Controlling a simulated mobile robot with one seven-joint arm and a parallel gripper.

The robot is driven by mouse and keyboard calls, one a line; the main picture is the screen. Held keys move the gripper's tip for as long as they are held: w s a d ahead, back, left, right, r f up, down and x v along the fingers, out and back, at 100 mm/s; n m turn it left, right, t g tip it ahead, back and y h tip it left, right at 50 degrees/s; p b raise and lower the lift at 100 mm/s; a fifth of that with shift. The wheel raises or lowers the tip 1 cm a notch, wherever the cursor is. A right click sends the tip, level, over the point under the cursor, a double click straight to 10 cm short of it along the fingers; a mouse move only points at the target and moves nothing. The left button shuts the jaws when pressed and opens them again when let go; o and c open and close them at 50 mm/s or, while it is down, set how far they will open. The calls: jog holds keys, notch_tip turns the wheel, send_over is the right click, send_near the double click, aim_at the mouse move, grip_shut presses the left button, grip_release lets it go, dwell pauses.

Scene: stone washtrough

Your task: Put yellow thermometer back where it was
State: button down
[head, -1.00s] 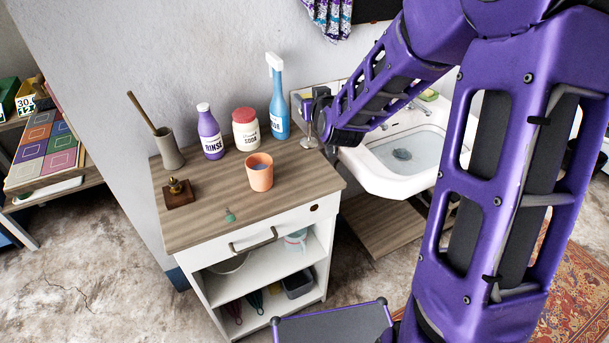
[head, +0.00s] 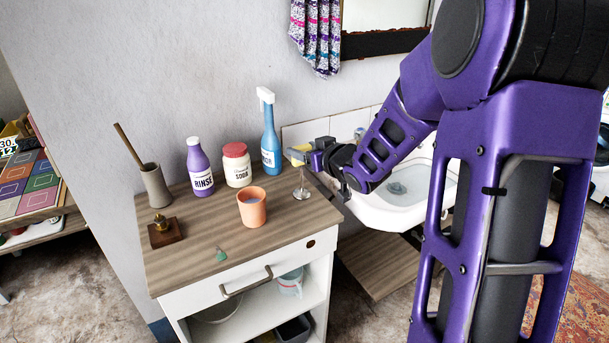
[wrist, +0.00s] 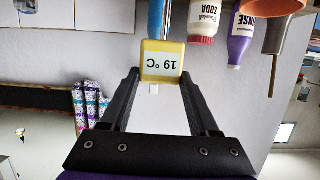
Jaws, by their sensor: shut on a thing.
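The yellow thermometer (wrist: 163,60) is a small block with a white face reading 19 °C, which appears upside down in the wrist view. My gripper (wrist: 162,78) is shut on it, with one dark finger at each side. In the head view the thermometer (head: 301,147) shows as a yellow bit at the tip of my gripper (head: 308,153), above the right back part of the wooden cabinet top. A small silver stand with a round base (head: 302,193) is on the top just below it.
On the cabinet top (head: 180,265) stand a blue spray bottle (head: 270,145), a soda jar (head: 237,170), a purple rinse bottle (head: 200,172) and an orange cup (head: 252,210). The washbasin (head: 420,200) is to the right. The top's front middle is mostly clear.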

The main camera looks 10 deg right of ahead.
jog(key=shift+f+b, duration=0.45)
jog(key=shift+f, duration=1.7)
jog(key=shift+f+b, duration=0.15)
jog(key=shift+b, duration=0.15)
jog(key=shift+c, duration=0.6)
grip_release()
jog(key=p, duration=0.2)
send_near(304, 164)
jog(key=v, duration=0.2)
jog(key=shift+s, duration=0.35)
